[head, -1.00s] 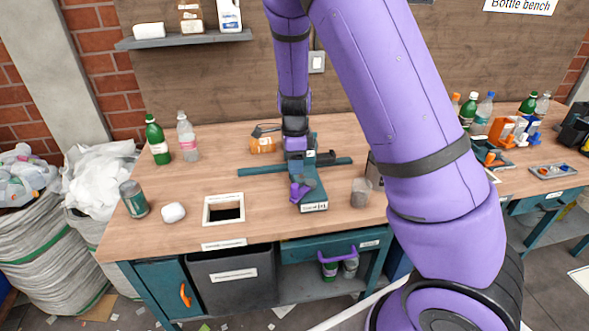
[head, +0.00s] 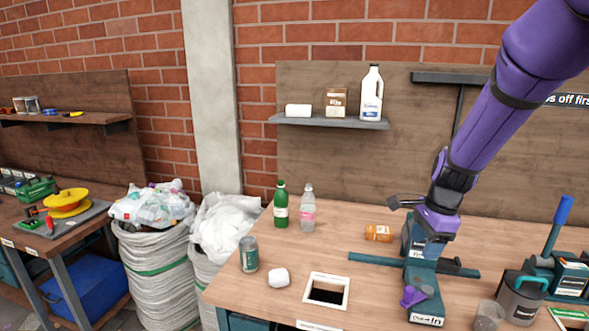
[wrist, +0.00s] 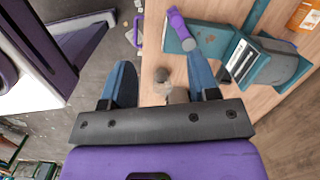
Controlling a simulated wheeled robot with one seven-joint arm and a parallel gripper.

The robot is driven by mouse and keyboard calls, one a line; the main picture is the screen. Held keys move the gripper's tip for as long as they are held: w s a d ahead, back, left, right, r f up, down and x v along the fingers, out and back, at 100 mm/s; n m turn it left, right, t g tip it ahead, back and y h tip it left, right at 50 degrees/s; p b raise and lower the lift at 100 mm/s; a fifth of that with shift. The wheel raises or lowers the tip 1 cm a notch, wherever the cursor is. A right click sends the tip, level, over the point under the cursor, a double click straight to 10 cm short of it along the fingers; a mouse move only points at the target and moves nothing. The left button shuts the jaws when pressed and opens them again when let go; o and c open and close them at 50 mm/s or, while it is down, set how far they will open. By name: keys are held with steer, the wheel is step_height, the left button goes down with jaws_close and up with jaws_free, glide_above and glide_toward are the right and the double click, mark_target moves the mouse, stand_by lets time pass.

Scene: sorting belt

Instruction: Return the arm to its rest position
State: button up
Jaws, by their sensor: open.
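My arm comes in from the upper right of the head view, and its purple wrist end (head: 437,220) hangs over the back of a teal bench press with a purple lever (head: 412,296). The arm covers part of the press. In the wrist view my gripper (wrist: 162,78) has its two blue fingers spread wide apart, with nothing held between them. The press (wrist: 255,60) shows there beyond the right finger. Whether any part of the arm touches the press cannot be told.
The wooden bench (head: 375,290) holds an orange bottle (head: 378,233), a green bottle (head: 281,207), a clear bottle (head: 308,210), a can (head: 249,254), a white lump (head: 278,277) and a framed hole (head: 327,291). A dark jug (head: 521,298) stands right. A shelf (head: 330,122) hangs behind.

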steer(key=s+r+n+t+h, duration=0.1)
steer(key=s+r+n+t, duration=0.1)
steer(key=s+r+n, duration=0.95)
steer(key=s+r+n+t+h, duration=0.15)
steer(key=s+r+n, duration=0.55)
steer(key=s, duration=0.7)
steer(key=n+g, duration=0.2)
steer(key=g, duration=0.2)
glide_above(410, 289)
steer(key=shift+y, duration=0.35)
step_height(410, 289, down, 27)
steer(key=shift+s+r, duration=0.1)
steer(key=shift+f, duration=0.6)
step_height(410, 289, down, 10)
steer(key=shift+f, duration=0.2)
